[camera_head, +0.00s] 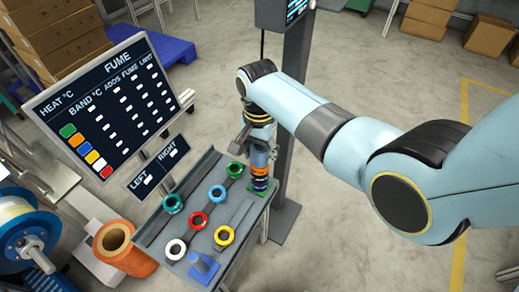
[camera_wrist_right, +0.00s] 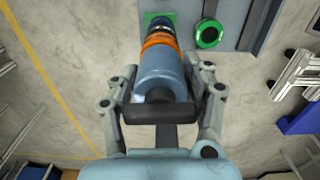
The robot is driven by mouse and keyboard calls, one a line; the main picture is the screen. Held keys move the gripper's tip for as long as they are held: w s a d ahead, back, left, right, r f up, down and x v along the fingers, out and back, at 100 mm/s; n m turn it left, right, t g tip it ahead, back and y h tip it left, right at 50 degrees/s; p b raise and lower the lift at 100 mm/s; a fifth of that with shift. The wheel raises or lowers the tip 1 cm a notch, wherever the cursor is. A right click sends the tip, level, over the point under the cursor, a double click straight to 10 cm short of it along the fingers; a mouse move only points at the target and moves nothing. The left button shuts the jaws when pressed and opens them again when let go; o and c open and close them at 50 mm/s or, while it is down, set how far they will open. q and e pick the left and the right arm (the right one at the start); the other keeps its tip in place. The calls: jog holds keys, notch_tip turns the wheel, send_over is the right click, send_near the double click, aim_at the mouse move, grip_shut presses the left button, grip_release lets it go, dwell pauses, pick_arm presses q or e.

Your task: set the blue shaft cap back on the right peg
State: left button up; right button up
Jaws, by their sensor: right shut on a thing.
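The blue shaft cap (camera_wrist_right: 163,75) is a grey-blue cylinder between the fingers of my right gripper (camera_wrist_right: 162,100), which is shut on it. In the head view my right gripper (camera_head: 256,134) points down over the right peg, and the cap (camera_head: 259,157) shows below it. The right peg carries a stack with an orange ring (camera_head: 260,171) on top, dark and blue rings under it, and a green base (camera_head: 257,188). The cap is lined up with this stack; I cannot tell whether it is fully seated. The peg's shaft is hidden. My left gripper is out of view.
Loose green (camera_head: 234,170), blue (camera_head: 217,193), red (camera_head: 198,220), white (camera_head: 175,249) and yellow (camera_head: 223,236) rings lie on the grey table (camera_head: 209,160). A sign board (camera_head: 108,100) rises at the left.

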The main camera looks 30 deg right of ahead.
jog(key=shift+f, duration=0.15)
jog(key=o, duration=1.5)
notch_tip(320, 180, up, 12)
jog(key=shift+f, duration=0.1)
